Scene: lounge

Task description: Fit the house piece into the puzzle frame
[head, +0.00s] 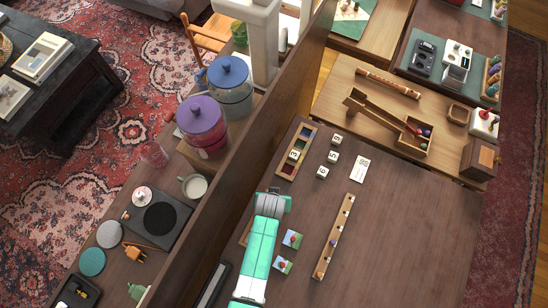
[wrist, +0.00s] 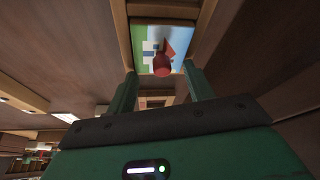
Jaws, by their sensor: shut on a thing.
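In the wrist view, my gripper (wrist: 160,70) is shut on the house piece (wrist: 146,32), a picture tile with blue sky, green ground, a white house, a red roof and a red knob. Its two green fingers stand at either side of the tile's near end. Wooden edges of the puzzle frame (wrist: 122,38) show beside the tile; I cannot tell whether the tile is seated or just above. In the head view, my teal and white arm hides the gripper, the house piece and most of the frame (head: 245,232).
Two picture tiles with knobs, one (head: 292,239) above the other (head: 282,264), lie just right of my arm. A long wooden strip with pegs (head: 334,237) lies further right. White number blocks (head: 333,157) and a slotted tray (head: 297,150) are behind. The table's right side is clear.

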